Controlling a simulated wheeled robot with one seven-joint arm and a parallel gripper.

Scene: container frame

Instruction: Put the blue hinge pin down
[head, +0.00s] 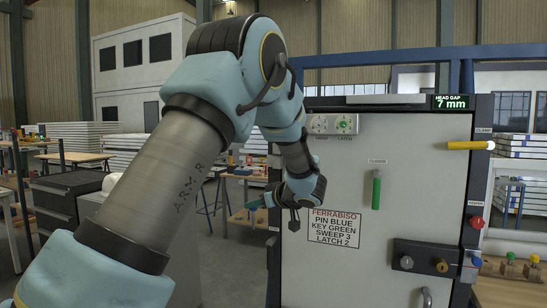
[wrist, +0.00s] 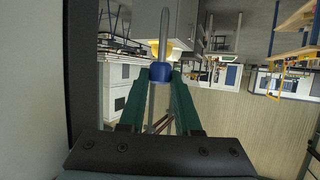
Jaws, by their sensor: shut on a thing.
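In the wrist view my gripper (wrist: 160,82) has its two green fingers closed on the blue head of the hinge pin (wrist: 160,72). The pin's thin grey shank points up in the picture, away from the fingers. In the head view my gripper (head: 257,202) is left of the white door (head: 340,250), with its fingers pointing left. The pin cannot be made out there.
The door has a green handle (head: 376,190) and a printed sign (head: 334,228). A wooden rack (head: 508,268) holds small coloured-topped items at lower right.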

